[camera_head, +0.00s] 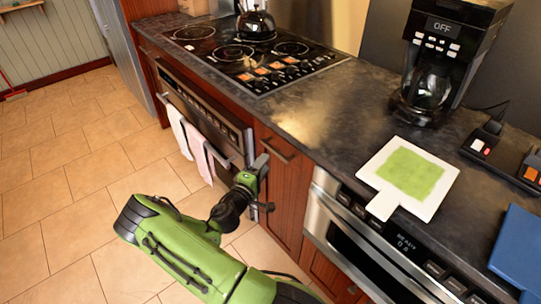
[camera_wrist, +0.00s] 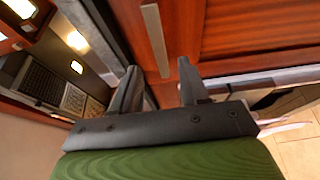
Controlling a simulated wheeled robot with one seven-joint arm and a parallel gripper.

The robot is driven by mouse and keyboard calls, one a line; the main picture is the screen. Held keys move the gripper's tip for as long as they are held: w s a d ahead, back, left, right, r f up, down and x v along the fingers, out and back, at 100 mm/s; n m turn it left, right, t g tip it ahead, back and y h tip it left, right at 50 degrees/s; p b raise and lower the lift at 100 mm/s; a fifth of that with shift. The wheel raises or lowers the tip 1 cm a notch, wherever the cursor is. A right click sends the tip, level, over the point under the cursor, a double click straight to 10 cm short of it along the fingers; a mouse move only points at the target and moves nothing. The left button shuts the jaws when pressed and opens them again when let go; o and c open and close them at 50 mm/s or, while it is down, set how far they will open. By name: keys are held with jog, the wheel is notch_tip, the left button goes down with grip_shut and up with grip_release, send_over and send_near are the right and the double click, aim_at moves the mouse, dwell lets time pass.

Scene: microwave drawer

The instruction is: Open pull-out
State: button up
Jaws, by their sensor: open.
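The pull-out is a narrow reddish wood cabinet front (camera_head: 285,192) between the oven and the microwave drawer. Its metal bar handle (camera_head: 275,150) lies near the top, under the counter edge. In the wrist view the handle (camera_wrist: 155,40) shows as a pale bar on the wood front (camera_wrist: 185,25), ahead of the fingertips and between their lines. The front looks closed. My gripper (camera_head: 265,182) is in front of the cabinet, below the handle in the head view. In the wrist view my gripper (camera_wrist: 160,78) has its two fingers apart with nothing between them, not touching the handle.
The oven (camera_head: 205,115) with a white towel (camera_head: 179,130) and a pink towel (camera_head: 197,152) is to the left. The microwave drawer (camera_head: 365,250) is to the right. A white board (camera_head: 385,205) lies on the dark counter (camera_head: 310,112). The tiled floor (camera_head: 85,165) is open at left.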

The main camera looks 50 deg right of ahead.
aim_at(274, 152)
jog(key=d, duration=0.4)
jog(key=w+d, duration=0.1)
jog(key=d, duration=0.1)
jog(key=shift+d+b, duration=0.2)
jog(key=shift+b, duration=0.1)
grip_shut()
